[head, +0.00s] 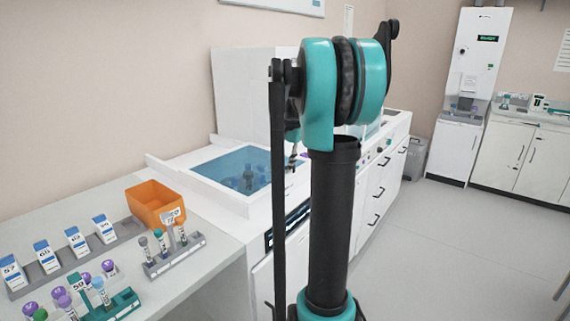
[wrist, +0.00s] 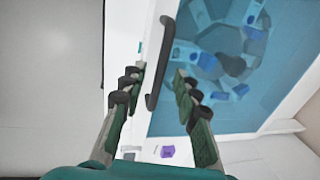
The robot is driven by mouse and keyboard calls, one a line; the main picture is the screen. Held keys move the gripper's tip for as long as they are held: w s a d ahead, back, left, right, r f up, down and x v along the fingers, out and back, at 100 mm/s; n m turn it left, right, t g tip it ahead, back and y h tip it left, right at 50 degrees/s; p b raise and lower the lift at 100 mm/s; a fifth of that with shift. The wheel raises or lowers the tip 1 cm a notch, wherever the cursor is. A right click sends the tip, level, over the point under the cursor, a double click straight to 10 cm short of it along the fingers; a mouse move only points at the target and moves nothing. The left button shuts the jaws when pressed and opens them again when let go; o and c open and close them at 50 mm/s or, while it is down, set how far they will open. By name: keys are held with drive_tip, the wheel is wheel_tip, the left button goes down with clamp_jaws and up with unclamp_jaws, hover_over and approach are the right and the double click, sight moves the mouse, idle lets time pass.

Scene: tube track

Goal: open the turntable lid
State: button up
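The turntable lid is a blue see-through pane in a white frame. In the head view its pane (head: 222,166) lies flat on the white machine and looks shut. In the wrist view the pane (wrist: 215,112) fills the upper right, with a dark bar handle (wrist: 158,65) along its left edge. My gripper (wrist: 158,82) is open, one finger on each side of the handle's line. The handle shows in the gap between the fingertips, with no clear contact. How deep it sits between them I cannot tell. In the head view my arm largely hides the gripper.
Under the pane are tube racks on the turntable. On the bench at left stand an orange bin (head: 155,203), a grey tube rack (head: 172,257) and a green tube rack (head: 108,305). Open floor (head: 470,250) lies to the right.

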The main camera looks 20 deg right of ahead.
clamp_jaws()
idle(0.4)
hover_over(236, 161)
drive_tip(key=shift+w, duration=0.3)
idle(0.3)
unclamp_jaws()
wheel_tip(236, 161, up, 12)
drive_tip(key=s+d, duration=0.1)
drive_tip(key=s, duration=0.1)
idle(0.4)
